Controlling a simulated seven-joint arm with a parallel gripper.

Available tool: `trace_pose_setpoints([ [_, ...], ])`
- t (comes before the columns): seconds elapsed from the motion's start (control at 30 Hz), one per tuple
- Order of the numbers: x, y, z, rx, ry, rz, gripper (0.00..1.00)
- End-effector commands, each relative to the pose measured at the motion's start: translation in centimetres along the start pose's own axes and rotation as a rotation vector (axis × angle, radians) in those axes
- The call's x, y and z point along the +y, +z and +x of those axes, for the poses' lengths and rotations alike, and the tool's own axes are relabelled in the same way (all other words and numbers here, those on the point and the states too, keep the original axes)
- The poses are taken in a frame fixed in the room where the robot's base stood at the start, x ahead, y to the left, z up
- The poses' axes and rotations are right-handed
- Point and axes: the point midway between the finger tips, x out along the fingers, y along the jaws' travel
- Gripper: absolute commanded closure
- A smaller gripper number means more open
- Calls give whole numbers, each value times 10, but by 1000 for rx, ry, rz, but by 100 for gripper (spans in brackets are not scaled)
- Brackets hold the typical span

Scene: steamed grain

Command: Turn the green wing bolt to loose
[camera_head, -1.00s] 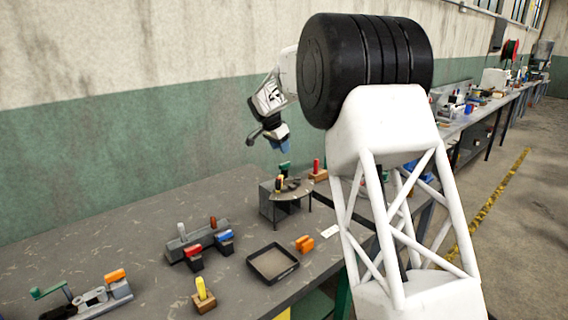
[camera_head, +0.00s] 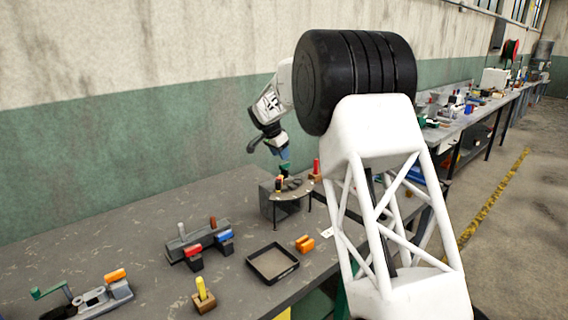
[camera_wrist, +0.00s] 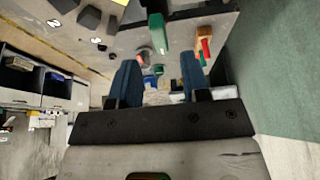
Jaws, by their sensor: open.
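The green wing bolt (camera_head: 284,169) stands upright at the grey fixture with a half-round plate (camera_head: 296,191) at the back of the bench. In the wrist view the green bolt (camera_wrist: 158,34) shows just beyond my fingertips, near the middle between them. My gripper (camera_head: 284,154) points down just above the bolt in the head view. In the wrist view its two blue fingers (camera_wrist: 160,75) are apart with nothing held between them. I cannot tell whether a finger touches the bolt.
An empty black tray (camera_head: 272,264), an orange part (camera_head: 304,243) and a grey block with red and blue handles (camera_head: 199,243) lie nearer.

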Motion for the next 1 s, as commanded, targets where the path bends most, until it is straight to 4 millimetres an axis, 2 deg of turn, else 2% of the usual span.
trace_pose_setpoints([
  [0.1,0,0,16,-1,2,0,57],
  [0.4,0,0,45,-1,1,0,57],
  [0.8,0,0,50,0,0,0,57],
  [0.87,0,0,50,0,0,0,64],
  [1.0,0,0,50,0,0,0,85],
])
